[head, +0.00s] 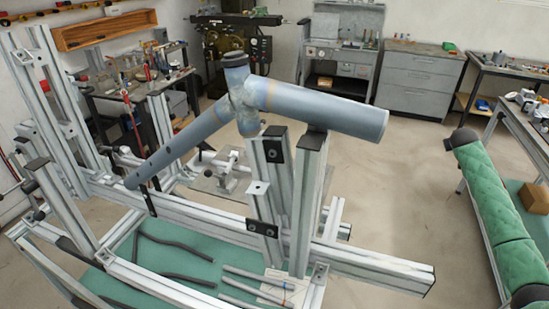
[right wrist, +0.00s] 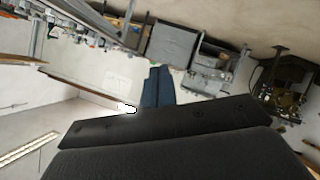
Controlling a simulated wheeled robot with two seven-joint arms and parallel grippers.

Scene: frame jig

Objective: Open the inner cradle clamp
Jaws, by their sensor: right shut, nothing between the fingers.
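The grey-blue frame tubes (head: 315,108) rest in the aluminium jig (head: 200,213) in the head view. A short upright tube with a dark cap joins a thick tube to the right and a thinner tube sloping down left. The thick tube lies over black-topped posts (head: 310,175). A small metal clamp-like fixture (head: 230,172) shows behind the rail, partly hidden. I cannot tell which part is the inner cradle clamp, or its state. My right gripper (right wrist: 157,72) shows in the right wrist view, its dark fingers together and empty, away from the jig. My left gripper is not in view.
A green mat (head: 185,262) with several dark and grey tubes lies within the jig. A green padded roll (head: 492,215) is at the right. Benches and grey cabinets (head: 417,80) line the back wall. The floor between jig and roll is clear.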

